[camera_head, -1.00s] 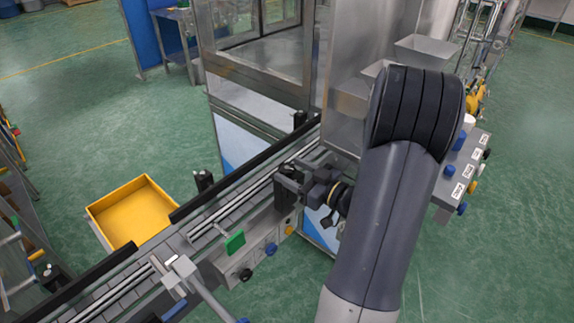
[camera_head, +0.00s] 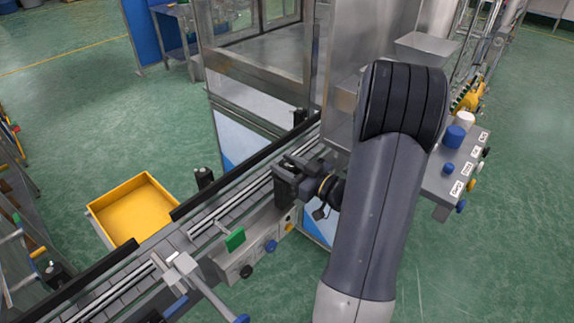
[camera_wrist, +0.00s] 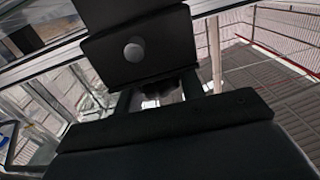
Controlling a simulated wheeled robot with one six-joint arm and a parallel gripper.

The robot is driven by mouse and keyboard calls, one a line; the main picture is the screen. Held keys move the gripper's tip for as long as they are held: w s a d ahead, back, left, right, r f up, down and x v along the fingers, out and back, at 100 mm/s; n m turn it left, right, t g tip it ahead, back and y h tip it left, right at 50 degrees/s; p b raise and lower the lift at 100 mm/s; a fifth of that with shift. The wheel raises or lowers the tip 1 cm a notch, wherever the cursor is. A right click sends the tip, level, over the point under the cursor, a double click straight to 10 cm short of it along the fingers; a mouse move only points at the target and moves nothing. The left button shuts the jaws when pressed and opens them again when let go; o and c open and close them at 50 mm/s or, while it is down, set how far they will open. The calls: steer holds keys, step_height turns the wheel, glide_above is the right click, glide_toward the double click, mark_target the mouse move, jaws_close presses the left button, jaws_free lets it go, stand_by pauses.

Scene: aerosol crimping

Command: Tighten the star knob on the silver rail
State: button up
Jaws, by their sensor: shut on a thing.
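My gripper (camera_head: 296,172) is at the near side of the silver rail (camera_head: 232,207), by a black block (camera_head: 285,190). In the wrist view, the two fingers of my gripper (camera_wrist: 158,98) stand on either side of a small dark, lobed piece, which looks like the star knob (camera_wrist: 157,87). My gripper is shut on it. Most of the knob is hidden by the gripper body, and I cannot pick it out in the head view. A black block (camera_wrist: 135,48) with a round grey pin sits just beyond the fingers.
A green tag (camera_head: 235,239) and a clamp bar (camera_head: 185,270) are on the conveyor's near side, left of my gripper. A control box with coloured knobs (camera_head: 454,137) stands at right. A yellow bin (camera_head: 133,212) lies beyond the conveyor. A glazed machine (camera_head: 262,75) stands behind.

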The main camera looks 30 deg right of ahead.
steer(key=shift+c, duration=0.9)
steer(key=shift+m+h+b, duration=0.3)
steer(key=shift+h+b, duration=0.1)
steer(key=shift+m+t+h+b, duration=0.4)
steer(key=shift+m+h+b, duration=0.25)
steer(key=shift+h, duration=0.25)
steer(key=shift+m+h+b, duration=0.45)
steer(key=shift+h+b, duration=0.05)
steer(key=shift+h, duration=0.4)
steer(key=o, duration=1)
steer(key=shift+c, duration=0.2)
